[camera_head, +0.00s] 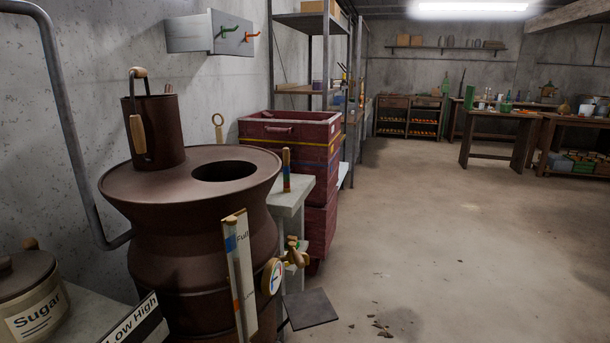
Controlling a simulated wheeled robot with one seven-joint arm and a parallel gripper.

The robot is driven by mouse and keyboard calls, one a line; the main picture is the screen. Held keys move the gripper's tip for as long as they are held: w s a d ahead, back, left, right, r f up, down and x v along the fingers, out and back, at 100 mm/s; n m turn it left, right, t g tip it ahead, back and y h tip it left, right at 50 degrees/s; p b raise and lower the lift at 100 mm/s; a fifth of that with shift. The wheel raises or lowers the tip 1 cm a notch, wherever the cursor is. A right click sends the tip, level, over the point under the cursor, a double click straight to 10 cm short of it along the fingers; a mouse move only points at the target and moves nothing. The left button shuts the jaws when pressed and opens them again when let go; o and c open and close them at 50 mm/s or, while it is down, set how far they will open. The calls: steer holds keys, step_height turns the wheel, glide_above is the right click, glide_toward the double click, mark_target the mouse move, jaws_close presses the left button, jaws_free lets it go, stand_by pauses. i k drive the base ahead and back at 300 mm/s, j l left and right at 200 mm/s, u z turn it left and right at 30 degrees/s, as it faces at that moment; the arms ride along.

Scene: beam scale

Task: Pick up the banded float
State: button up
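A slim upright piece with coloured bands (287,170) stands at the edge of the pale bench (289,197), just right of the big brown vessel. It looks like the banded float; its top is wood-brown, with blue and orange-red bands lower down. Nothing touches it that I can see, and its bottom end is small in view. My gripper is not in view.
The wide brown vessel (115,190) with a dark round opening fills the left. A dark canister (156,133) stands on it; a "Full" gauge board (240,275) fronts it. Dark red crates (290,133) stand behind the bench.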

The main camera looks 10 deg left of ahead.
mark_target(285, 151)
steer(key=i+l+u, duration=0.1)
steer(key=i+u, duration=0.15)
steer(key=i, duration=0.2)
steer(key=i+l+u, duration=0.25)
steer(key=i, duration=0.2)
steer(key=i+l+u, duration=0.25)
steer(key=i, duration=0.2)
steer(key=i+l, duration=0.35)
steer(key=i, duration=0.15)
steer(key=i+l+z, duration=0.1)
steer(key=i+l, duration=0.6)
steer(key=i, duration=0.25)
steer(key=i+l+z, duration=0.15)
steer(key=i+l, duration=0.2)
steer(key=i, duration=0.15)
